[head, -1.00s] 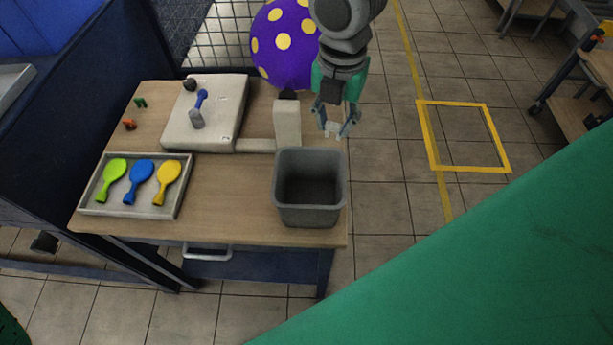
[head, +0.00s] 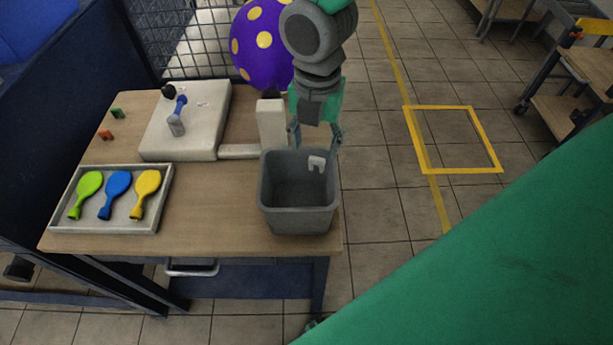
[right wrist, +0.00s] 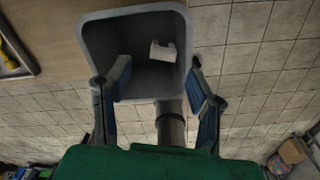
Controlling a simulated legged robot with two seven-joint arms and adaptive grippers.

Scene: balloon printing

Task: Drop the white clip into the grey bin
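The white clip (head: 316,162) shows against the inside of the grey bin (head: 300,220), near its back right wall. In the right wrist view the clip (right wrist: 163,50) lies within the bin's opening, clear of both fingers; I cannot tell whether it is resting or falling. My right gripper (head: 315,143) is above the bin's back right rim, pointing down, with its fingers spread. The right wrist view shows the gripper (right wrist: 160,72) open and empty. My left gripper is not in view.
The bin stands at the right front of a wooden table (head: 200,205). A white machine (head: 215,125) and a purple spotted balloon (head: 262,50) are behind. Tiled floor lies to the right.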

